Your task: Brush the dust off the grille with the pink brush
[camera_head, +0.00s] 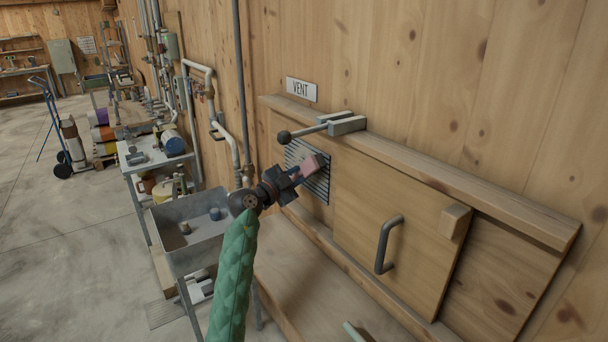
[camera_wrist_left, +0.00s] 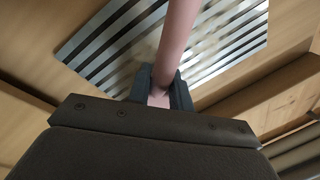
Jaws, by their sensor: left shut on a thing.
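The vent grille (camera_head: 318,188) is a slatted metal panel in the wooden wall, below the VENT sign. My left gripper (camera_head: 290,178) is in front of it, shut on the pink brush (camera_head: 312,165). The brush head is at the grille's upper part; I cannot tell whether it touches. In the left wrist view the pink handle (camera_wrist_left: 176,40) rises from between the fingers (camera_wrist_left: 160,90), across the bright slats of the grille (camera_wrist_left: 110,45). The bristles are out of that view. I cannot make out dust on the slats. My right gripper is not in view.
A wooden sliding panel (camera_head: 365,215) with a dark handle (camera_head: 385,245) sits right of the grille. A latch with a black knob (camera_head: 284,137) juts out above it. A metal sink (camera_head: 190,235) stands to the left. A wooden ledge (camera_head: 310,295) runs below.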

